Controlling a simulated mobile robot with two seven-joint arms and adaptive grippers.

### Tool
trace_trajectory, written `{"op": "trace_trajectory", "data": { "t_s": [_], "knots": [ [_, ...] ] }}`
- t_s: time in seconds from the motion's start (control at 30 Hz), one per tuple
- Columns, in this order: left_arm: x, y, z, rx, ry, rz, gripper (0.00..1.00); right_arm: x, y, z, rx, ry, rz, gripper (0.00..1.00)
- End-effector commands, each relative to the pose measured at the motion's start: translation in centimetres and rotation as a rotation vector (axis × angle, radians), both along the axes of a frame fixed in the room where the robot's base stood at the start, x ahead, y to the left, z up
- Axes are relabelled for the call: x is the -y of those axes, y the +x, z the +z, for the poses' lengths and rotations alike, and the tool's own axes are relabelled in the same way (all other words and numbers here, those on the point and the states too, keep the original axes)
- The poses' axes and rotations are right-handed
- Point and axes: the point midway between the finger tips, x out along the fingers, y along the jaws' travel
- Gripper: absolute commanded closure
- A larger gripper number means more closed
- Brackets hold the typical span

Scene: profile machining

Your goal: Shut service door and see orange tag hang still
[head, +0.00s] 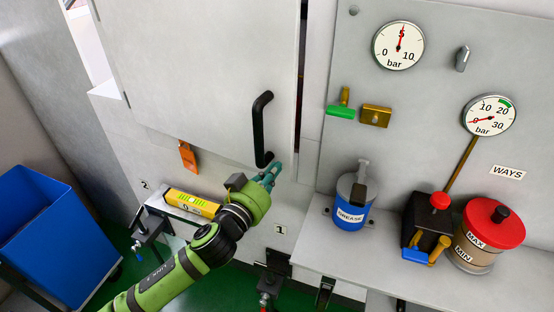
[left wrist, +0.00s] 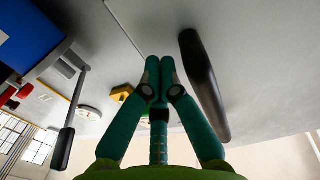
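The service door (head: 190,70) is a large pale grey panel with a black bar handle (head: 259,130) near its right edge. A dark strip runs along that edge; I cannot tell if the door is fully shut. The orange tag (head: 188,156) hangs just under the door's lower edge, slightly tilted. My left gripper (head: 272,174) is at the lower end of the handle. In the left wrist view my left gripper (left wrist: 160,65) has its fingertips together with nothing between them, and the handle (left wrist: 203,85) stands beside them on the right. My right gripper is out of view.
A yellow level (head: 192,203) lies on a ledge below the door. A blue bin (head: 35,225) stands at the left. On the right bench stand a grease pot (head: 350,215) and a red-lidded container (head: 485,240), below gauges (head: 398,45) on a grey panel.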

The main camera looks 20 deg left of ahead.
Motion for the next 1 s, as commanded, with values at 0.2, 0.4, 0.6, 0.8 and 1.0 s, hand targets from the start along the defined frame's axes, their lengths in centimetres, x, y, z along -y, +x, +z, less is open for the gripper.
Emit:
{"op": "trace_trajectory", "data": {
  "t_s": [0.2, 0.4, 0.6, 0.8, 1.0],
  "knots": [
    [0.3, 1.8, 0.1, 0.000, 0.000, 0.000, 1.00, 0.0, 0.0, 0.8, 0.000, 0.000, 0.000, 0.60],
    [0.4, 2.0, 0.0, 0.001, 0.000, 0.000, 1.00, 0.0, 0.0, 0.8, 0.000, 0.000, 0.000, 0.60],
    [0.4, 2.0, 0.0, 0.001, 0.000, 0.001, 1.00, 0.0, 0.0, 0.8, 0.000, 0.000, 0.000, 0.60],
    [0.7, 4.4, -0.2, 0.006, -0.007, 0.046, 1.00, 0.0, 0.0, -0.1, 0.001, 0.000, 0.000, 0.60],
    [1.4, 8.9, -0.4, 0.007, -0.005, 0.126, 1.00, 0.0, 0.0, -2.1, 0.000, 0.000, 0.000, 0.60]
  ]
}}
